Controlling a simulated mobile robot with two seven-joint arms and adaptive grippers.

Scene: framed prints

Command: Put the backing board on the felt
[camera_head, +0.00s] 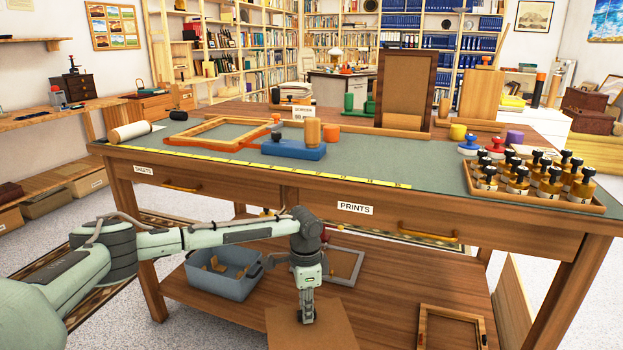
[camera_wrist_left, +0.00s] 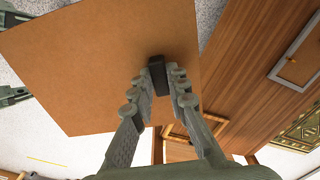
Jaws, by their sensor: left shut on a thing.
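The backing board (camera_head: 335,328) is a plain brown square sheet. My left gripper (camera_head: 307,318) is shut on a small black grip on the board, in front of the table's lower shelf and well below the top. In the left wrist view the fingers (camera_wrist_left: 162,88) close around that black grip (camera_wrist_left: 157,70), and the board (camera_wrist_left: 85,60) spreads out beyond them. The felt (camera_head: 375,163) is a grey-green mat covering the table top.
A bottle tray (camera_head: 535,192) fills the right end. Bare felt shows in the middle, right of the blue block.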

